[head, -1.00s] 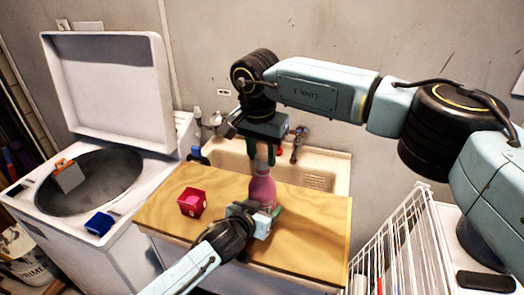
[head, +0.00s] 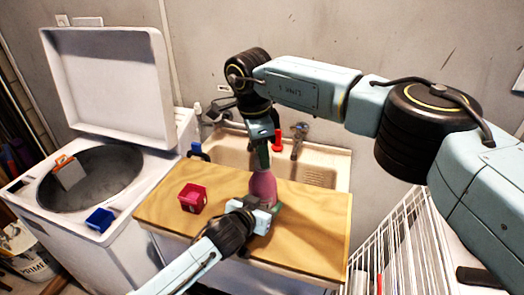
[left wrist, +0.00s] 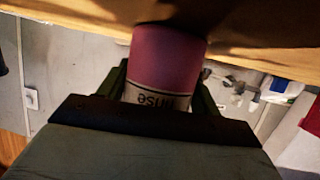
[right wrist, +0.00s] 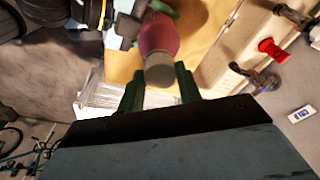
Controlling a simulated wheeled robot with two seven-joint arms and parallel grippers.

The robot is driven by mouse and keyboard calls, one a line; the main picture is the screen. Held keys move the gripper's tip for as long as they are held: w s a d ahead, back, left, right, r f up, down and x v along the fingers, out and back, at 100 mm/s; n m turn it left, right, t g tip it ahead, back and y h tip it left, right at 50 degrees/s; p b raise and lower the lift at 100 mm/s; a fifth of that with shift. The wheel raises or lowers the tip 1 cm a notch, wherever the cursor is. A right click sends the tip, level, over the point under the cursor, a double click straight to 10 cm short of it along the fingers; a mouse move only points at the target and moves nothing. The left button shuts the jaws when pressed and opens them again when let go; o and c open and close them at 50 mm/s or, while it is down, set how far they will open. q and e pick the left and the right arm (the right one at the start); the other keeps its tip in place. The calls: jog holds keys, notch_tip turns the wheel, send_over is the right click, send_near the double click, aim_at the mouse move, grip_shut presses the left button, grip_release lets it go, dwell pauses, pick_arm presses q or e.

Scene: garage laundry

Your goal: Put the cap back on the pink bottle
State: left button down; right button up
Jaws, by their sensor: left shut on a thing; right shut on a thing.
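The pink bottle (head: 263,188) stands upright on the wooden board (head: 170,205). My left gripper (head: 264,214) is shut around its lower body; the left wrist view shows the bottle (left wrist: 168,58) and its pale label between the fingers. My right gripper (head: 262,160) points down over the bottle's top. In the right wrist view its fingers are shut on a grey-brown round cap (right wrist: 160,73), in line with the pink bottle (right wrist: 158,35). The cap appears to be at the bottle's top; whether it is seated is hidden.
A red cube-shaped box (head: 193,198) sits on the board left of the bottle. Behind is the sink (head: 320,172) with a tap (head: 299,140) and red handle (head: 278,140). An open washer (head: 110,140) stands left, a white wire rack (head: 400,245) right.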

jog(key=m, duration=0.4)
jog(key=shift+w+m, duration=0.1)
jog(key=shift+m, duration=0.3)
jog(key=m+g, duration=0.1)
jog(key=m, duration=0.5)
jog(key=shift+m, duration=0.3)
jog(key=m, duration=0.3)
jog(key=m+y, duration=0.1)
jog(key=m, duration=0.1)
jog(key=shift+w+d+m+g, duration=0.1)
jog(key=shift+d+m+g, duration=0.05)
jog(key=shift+m+g, duration=0.2)
jog(key=m, duration=0.5)
jog(key=shift+d+m+y, duration=0.1)
jog(key=shift+m+y, duration=0.15)
jog(key=shift+y, duration=0.05)
jog(key=m, duration=0.5)
jog(key=shift+y, duration=0.3)
jog(key=m, duration=0.5)
jog(key=shift+d, duration=0.1)
jog(key=m+t, duration=0.1)
jog(key=m, duration=0.3)
jog(key=shift+m+y, duration=0.3)
jog(key=shift+m, duration=0.1)
jog(key=m, duration=0.2)
jog(key=m+t, duration=0.1)
jog(key=m, duration=0.1)
jog(key=shift+s+m, duration=0.2)
jog(key=shift+m, duration=0.1)
